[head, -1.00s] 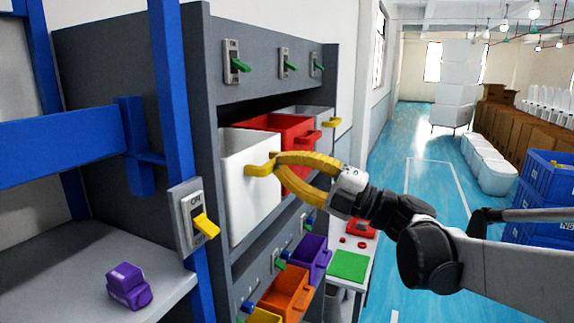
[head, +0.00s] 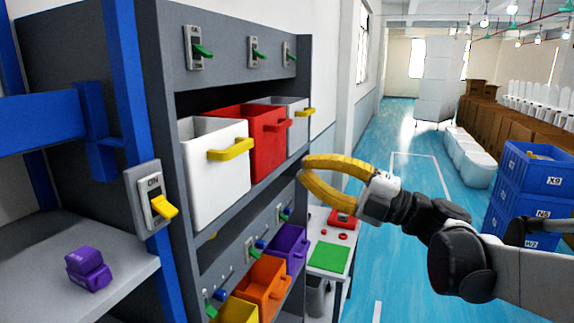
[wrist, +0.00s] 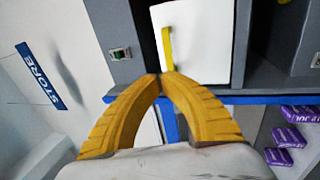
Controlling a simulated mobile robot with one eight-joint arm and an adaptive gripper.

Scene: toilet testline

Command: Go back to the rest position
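My gripper (head: 302,169) has curved yellow fingers that meet at the tips, with nothing between them. In the head view it is in front of the shelf unit, right of the white bin (head: 213,185), and clear of that bin's yellow handle (head: 231,149). In the wrist view the closed fingertips (wrist: 160,75) point towards the white bin's front (wrist: 205,40), with its yellow handle (wrist: 167,48) just beyond them. My arm reaches in from the right.
A red bin (head: 267,145) and a grey bin (head: 294,120) stand beside the white one. Orange (head: 263,284) and purple (head: 287,250) bins sit lower. A yellow-handled switch (head: 157,205) juts from the blue post. Blue crates (head: 527,185) stand at right; blue floor lies open behind.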

